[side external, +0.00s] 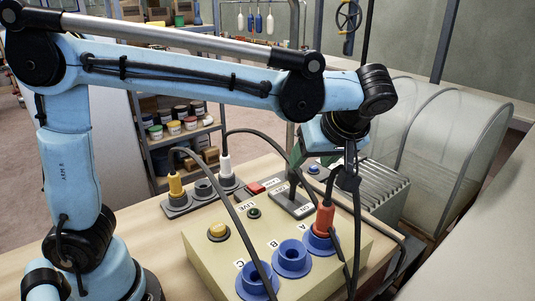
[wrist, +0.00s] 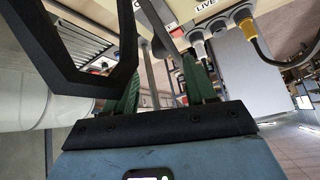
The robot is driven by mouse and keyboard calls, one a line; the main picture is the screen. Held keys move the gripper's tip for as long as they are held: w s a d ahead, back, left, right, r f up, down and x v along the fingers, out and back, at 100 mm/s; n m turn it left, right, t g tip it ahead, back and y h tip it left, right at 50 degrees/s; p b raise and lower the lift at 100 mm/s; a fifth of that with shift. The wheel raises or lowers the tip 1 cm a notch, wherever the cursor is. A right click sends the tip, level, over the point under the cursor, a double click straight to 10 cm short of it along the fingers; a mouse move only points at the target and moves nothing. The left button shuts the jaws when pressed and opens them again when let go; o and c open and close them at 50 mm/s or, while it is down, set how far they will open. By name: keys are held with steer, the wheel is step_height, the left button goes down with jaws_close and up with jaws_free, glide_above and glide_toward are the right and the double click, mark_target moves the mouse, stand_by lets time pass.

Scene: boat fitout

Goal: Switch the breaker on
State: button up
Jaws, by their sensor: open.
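My gripper (side external: 298,173) is just above the breaker, pointing down. In the wrist view my gripper (wrist: 161,72) shows its two green fingers spread apart. A slim grey bar stands between them there; I cannot tell whether either finger touches it.
An orange plug (side external: 325,217) with a cable sits in blue socket A. Blue sockets B (side external: 291,257) and C (side external: 257,281) look empty. A yellow button (side external: 217,231) and red part (side external: 256,188) are on the box. Black cables hang close by. A finned grey unit (side external: 377,188) stands behind.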

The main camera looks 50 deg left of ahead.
steer(key=shift+r, duration=0.2)
steer(key=c, duration=0.4)
steer(key=shift+g, duration=0.3)
steer(key=r, duration=0.4)
steer(key=a+r, duration=0.1)
steer(key=r, duration=0.1)
jaws_close()
steer(key=n+g+h, duration=0.2)
steer(key=g+h, duration=0.1)
steer(key=h, duration=0.1)
glide_above(294, 184)
steer(key=s+a, duration=0.1)
steer(key=s, duration=0.1)
step_height(294, 184, down, 3)
steer(key=s+a+f+n+h, duration=0.1)
steer(key=s+a+n+h, duration=0.15)
steer(key=a+h, duration=0.2)
steer(key=a+r+n+t+h, duration=0.45)
steer(key=a+h, duration=0.25)
steer(key=a, duration=0.3)
steer(key=shift+t, duration=0.25)
steer(key=x, duration=1)
steer(key=s+f+x, duration=0.1)
steer(key=x, duration=0.5)
steer(key=shift+a+f, duration=0.1)
steer(key=shift+a, duration=0.3)
steer(key=shift+w+d, duration=0.2)
steer(key=shift+d, duration=0.3)
